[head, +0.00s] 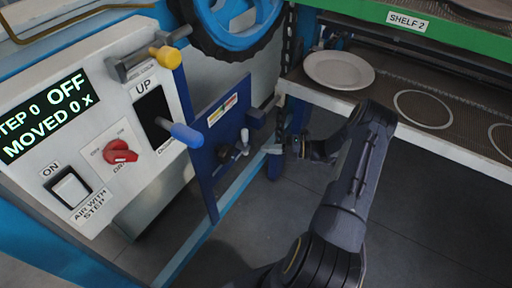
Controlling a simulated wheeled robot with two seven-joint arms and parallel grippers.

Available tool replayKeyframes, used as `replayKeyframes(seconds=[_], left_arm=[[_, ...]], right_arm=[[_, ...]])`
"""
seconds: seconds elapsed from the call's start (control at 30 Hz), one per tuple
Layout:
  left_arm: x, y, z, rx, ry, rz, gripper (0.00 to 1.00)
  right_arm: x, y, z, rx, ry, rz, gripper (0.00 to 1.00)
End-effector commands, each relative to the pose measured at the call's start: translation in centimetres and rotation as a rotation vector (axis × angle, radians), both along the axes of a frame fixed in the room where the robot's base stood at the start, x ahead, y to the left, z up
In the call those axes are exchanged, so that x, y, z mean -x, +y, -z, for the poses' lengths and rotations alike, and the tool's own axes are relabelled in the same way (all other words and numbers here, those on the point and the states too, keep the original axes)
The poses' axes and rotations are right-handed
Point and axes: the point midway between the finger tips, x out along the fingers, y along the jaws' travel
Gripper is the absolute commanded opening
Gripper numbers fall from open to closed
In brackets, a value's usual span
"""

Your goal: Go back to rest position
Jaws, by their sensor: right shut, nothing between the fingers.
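My right arm comes in from the bottom middle and bends back toward the left. Its dark gripper (282,147) is shut and empty, just right of the blue panel with small black and metal levers (240,149). The gripper is small and dark here, and I cannot tell whether it touches anything. My left gripper is not in view.
At left, a control panel (140,100) carries a blue-tipped lever (186,134), yellow knob (166,57), red rotary switch (120,152) and display (45,116) reading OFF. A blue wheel (232,30) is above. At right, a shelf holds a white plate (339,70). Grey floor (420,220) lies open below.

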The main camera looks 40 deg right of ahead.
Motion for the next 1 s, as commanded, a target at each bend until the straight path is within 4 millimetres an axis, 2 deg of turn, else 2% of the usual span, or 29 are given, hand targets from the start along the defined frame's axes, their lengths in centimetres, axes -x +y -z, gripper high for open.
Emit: replayKeyframes(seconds=[0.13,0.33,0.47,0.57,0.6,0.73,0.9,1.0], left_arm=[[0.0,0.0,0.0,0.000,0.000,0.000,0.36],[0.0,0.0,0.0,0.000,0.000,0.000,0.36],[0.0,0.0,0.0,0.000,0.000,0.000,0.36],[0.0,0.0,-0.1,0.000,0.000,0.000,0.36],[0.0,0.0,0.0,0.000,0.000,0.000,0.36],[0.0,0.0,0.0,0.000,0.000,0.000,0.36],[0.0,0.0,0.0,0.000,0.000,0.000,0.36],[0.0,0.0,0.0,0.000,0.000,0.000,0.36]], right_arm=[[0.6,-0.8,0.0,-0.001,0.001,0.001,0.00],[0.7,-0.9,-0.1,0.000,0.000,-0.001,0.00],[0.4,0.0,-1.7,0.070,-0.042,-0.046,0.00],[0.2,2.2,-5.2,0.229,-0.148,-0.151,0.00],[0.3,3.4,-7.0,0.316,-0.211,-0.211,0.00],[1.9,7.9,-12.8,0.628,-0.473,-0.440,0.00],[6.2,13.1,-18.7,1.000,-0.878,-0.754,0.00],[9.5,15.5,-21.2,1.196,-1.143,-0.941,0.00]])
